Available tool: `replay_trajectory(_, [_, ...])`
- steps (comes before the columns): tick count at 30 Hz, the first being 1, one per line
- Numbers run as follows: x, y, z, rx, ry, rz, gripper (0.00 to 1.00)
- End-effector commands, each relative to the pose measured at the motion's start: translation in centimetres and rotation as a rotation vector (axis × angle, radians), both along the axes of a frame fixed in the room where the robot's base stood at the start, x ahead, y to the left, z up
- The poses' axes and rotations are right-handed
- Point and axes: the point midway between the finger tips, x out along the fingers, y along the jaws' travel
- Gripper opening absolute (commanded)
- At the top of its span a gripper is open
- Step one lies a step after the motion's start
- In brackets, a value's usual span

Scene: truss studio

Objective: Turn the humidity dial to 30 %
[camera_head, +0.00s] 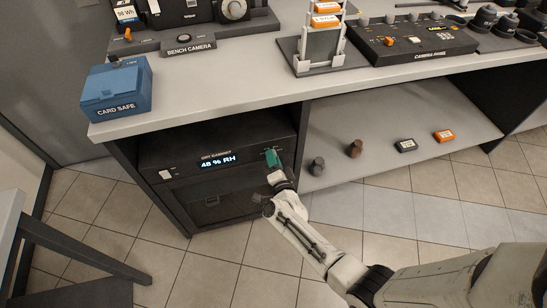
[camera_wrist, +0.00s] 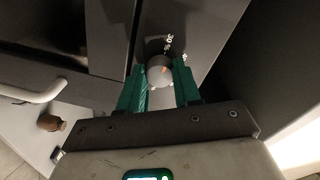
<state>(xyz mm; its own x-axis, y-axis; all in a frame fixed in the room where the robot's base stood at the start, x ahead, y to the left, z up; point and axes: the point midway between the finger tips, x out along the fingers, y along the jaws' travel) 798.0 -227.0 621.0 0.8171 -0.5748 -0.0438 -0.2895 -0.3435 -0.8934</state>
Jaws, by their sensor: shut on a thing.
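The dry cabinet (camera_head: 180,148) stands under the bench, and its lit display (camera_head: 218,160) reads 48 % RH. My gripper (camera_head: 272,158) is at the right end of the cabinet's top panel, with its green fingers against the front. In the wrist view my gripper (camera_wrist: 160,82) is shut on the humidity dial (camera_wrist: 160,72), a round grey knob with an orange pointer mark. White scale marks show on the panel beside the dial, with a 30 just above it; part of the scale is hidden. In the head view my fingers hide the dial.
Above is the benchtop (camera_head: 225,85) with a blue card safe (camera_head: 116,90). A dark stool or table (camera_head: 75,250) stands at left; the tiled floor ahead is clear.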

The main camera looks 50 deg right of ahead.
Motion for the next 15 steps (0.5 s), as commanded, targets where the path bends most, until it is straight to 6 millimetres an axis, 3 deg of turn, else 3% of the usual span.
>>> replay_trajectory(15, [0.03,0.11,-0.13,-0.116,0.081,0.003,0.02])
